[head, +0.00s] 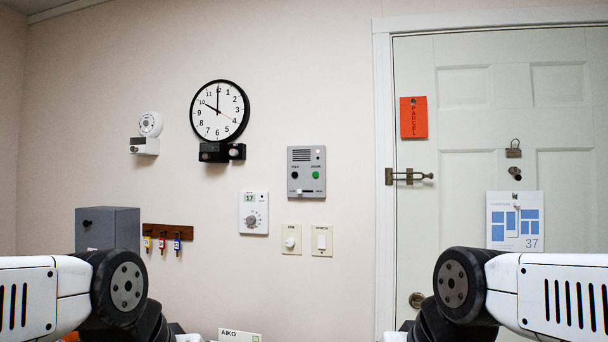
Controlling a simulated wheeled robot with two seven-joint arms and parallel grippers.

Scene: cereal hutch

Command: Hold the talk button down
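A grey intercom panel (306,187) is mounted on the wall right of the clock. It has a speaker grille at the top, a black button (295,174) on the left and a green button (316,175) on the right. Nothing touches the panel. My two arms show at the lower left and lower right, but neither gripper is in view.
Around the panel are a clock (220,110) with a black fixture (214,152) below, a thermostat (254,213), two switches (291,239) (322,241), a key rack (168,231) and a grey box (108,228). A door (465,120) with a latch stands right. Wall before the panel is clear.

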